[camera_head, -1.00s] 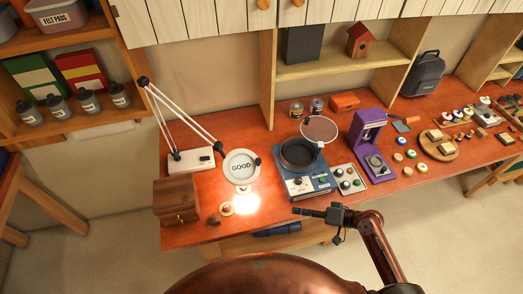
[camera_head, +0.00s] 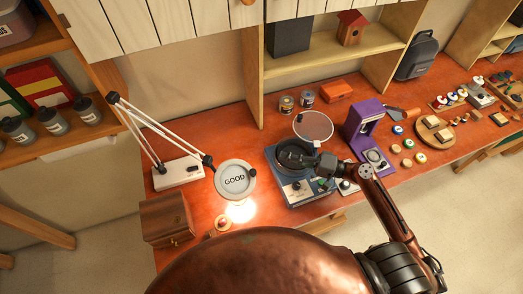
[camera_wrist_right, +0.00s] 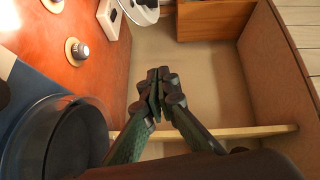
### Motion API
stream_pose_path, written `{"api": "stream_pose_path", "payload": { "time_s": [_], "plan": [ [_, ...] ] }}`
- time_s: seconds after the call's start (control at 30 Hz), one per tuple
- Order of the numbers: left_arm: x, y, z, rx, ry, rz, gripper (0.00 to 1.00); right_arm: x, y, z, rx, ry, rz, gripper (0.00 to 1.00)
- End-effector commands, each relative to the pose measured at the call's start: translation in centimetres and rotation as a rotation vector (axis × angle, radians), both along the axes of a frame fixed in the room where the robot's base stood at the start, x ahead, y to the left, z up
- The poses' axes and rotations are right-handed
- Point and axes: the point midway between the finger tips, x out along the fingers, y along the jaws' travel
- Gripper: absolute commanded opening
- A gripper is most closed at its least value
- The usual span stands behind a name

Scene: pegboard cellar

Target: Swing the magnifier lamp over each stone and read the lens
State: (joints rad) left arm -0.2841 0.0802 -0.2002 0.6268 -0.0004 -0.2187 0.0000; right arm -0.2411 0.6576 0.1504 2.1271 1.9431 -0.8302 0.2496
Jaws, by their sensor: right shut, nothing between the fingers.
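The magnifier lamp (camera_head: 148,132) stands at the left of the bench, its white jointed arm rising from a white base (camera_head: 178,173). Its round lens (camera_head: 235,179) reads "GOOD", and a bright spot of light falls on the bench just below it. A small round wooden disc (camera_head: 223,223) lies by the light. In the right wrist view, a grey stone (camera_wrist_right: 81,50) sits on another wooden disc. My right gripper (camera_head: 307,160) is shut and empty, in front of the dark round pan in the head view. It shows shut in the wrist view (camera_wrist_right: 158,76). My left gripper is out of view.
The dark pan (camera_head: 287,155) sits on a blue device (camera_head: 288,190), with a clear round disc (camera_head: 313,126) behind. A purple machine (camera_head: 363,122) stands to its right. A wooden box (camera_head: 166,220) stands at the left front. A shelf (camera_head: 335,58) rises behind the bench.

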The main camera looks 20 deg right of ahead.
Motion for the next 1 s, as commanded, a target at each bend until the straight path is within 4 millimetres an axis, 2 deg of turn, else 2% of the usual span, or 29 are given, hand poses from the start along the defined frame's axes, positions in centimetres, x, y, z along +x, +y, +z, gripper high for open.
{"api": "stream_pose_path", "payload": {
  "time_s": [0.17, 0.33, 0.43, 0.53, 0.77, 1.0],
  "plan": [
    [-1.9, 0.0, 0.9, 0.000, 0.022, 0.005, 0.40, 1.3, 1.8, 0.2, 0.003, -0.001, 0.000, 0.00],
    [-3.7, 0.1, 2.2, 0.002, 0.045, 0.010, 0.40, 3.4, 4.6, 0.2, 0.003, -0.001, 0.000, 0.00],
    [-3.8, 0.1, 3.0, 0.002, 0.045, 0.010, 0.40, 4.6, 6.3, 0.1, 0.003, -0.002, 0.000, 0.00],
    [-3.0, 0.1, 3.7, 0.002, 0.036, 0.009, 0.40, 5.8, 7.9, -0.1, 0.002, -0.001, 0.000, 0.00],
    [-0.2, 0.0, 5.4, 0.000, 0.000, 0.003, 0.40, 3.7, 10.2, -0.9, 0.000, 0.001, 0.002, 0.00],
    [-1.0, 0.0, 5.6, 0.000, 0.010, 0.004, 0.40, 3.2, 10.8, -1.2, 0.000, 0.000, 0.001, 0.00]
  ]
}}
